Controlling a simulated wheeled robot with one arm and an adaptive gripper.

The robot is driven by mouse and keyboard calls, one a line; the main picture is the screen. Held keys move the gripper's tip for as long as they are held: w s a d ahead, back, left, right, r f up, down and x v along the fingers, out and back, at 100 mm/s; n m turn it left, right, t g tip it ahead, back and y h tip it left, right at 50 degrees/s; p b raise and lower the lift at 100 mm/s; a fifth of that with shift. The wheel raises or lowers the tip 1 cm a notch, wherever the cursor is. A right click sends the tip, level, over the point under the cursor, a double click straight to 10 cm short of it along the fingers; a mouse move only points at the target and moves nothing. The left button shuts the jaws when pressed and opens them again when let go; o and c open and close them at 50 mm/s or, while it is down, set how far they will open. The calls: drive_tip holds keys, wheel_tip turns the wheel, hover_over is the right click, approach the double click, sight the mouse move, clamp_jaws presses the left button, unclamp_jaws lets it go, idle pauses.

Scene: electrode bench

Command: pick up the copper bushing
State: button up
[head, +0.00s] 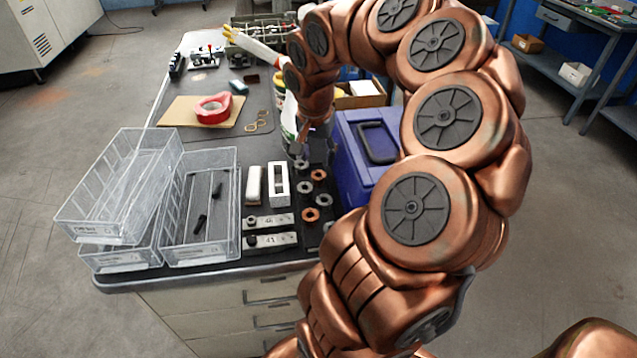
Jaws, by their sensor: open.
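Two copper-coloured ring-shaped pieces lie on the dark bench top in the head view: a farther copper ring (319,174) and a nearer copper ring (310,214). I cannot tell which one is the copper bushing. Grey rings of similar shape lie beside them, among them a grey ring (306,187) between the two. My gripper (303,144) hangs at the end of my arm, beyond the rings and close to a white-and-green bottle. It is small and partly hidden in the picture; it is open, and I see nothing held in it.
A blue case (350,150) stands right of the rings, partly behind my arm. Left are a white block (254,184), a slotted white holder (278,185), labelled plates (270,240) and clear bins (120,190). Red tape (213,108) lies farther back. My arm hides the bench's right side.

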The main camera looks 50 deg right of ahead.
sight(318, 172)
drive_tip(key=shift+w+d+f+p, duration=0.15)
drive_tip(key=shift+d+f, duration=0.05)
drive_tip(key=shift+f, duration=1)
drive_tip(key=shift+w+d+f+p, duration=0.15)
drive_tip(key=shift+d+f+p, duration=0.05)
drive_tip(key=shift+f, duration=1)
drive_tip(key=shift+w+d+f+p, duration=0.15)
drive_tip(key=shift+d+f, duration=0.05)
drive_tip(key=shift+f, duration=1)
drive_tip(key=shift+c, duration=0.5)
clamp_jaws()
wheel_tip(318, 172, up, 18)
drive_tip(key=b, duration=0.1)
